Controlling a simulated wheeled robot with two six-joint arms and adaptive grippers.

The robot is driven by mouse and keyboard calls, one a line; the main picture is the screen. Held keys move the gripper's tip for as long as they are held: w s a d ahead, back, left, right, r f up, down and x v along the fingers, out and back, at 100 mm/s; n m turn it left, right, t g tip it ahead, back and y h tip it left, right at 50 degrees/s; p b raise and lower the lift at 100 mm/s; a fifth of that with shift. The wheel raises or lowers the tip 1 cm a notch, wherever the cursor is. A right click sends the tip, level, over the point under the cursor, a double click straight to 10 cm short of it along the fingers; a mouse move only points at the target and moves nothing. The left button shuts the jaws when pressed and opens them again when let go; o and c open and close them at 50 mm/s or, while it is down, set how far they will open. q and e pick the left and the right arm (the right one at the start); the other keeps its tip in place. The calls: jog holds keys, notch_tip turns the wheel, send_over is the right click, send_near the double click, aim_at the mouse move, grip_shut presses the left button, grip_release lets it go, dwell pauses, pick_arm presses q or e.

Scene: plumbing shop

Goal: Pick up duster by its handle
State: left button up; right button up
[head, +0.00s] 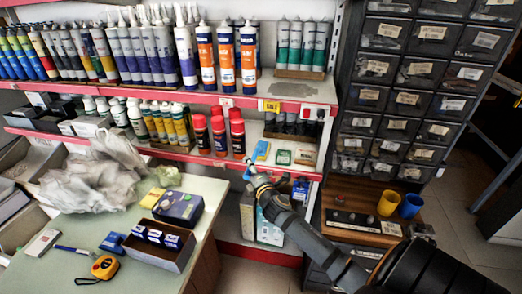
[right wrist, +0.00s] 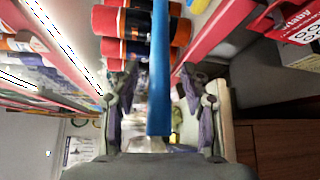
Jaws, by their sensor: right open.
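The duster shows in the right wrist view as a long, flat blue strip (right wrist: 159,70), which I take for its handle. It runs from the top edge down between my two fingers. The rest of the duster is outside that view or hidden. My right gripper (right wrist: 156,82) is open, with a finger on either side of the strip and a visible gap to each. In the head view my right gripper (head: 250,172) is small, at the front edge of the middle shelf, with a bit of blue at its tip. My left gripper is not in view.
Red and black cans (head: 219,135) stand on the shelf just left of my gripper. A blue item (head: 261,150) and a green box (head: 283,157) lie behind it. A cluttered counter (head: 215,190) is at left; a drawer cabinet (head: 405,85) stands right.

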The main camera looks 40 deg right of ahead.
jog(key=shift+w+d, duration=0.1)
jog(key=shift+w, duration=0.15)
jog(key=shift+s, duration=0.15)
grip_shut()
jog(key=shift+r, duration=0.15)
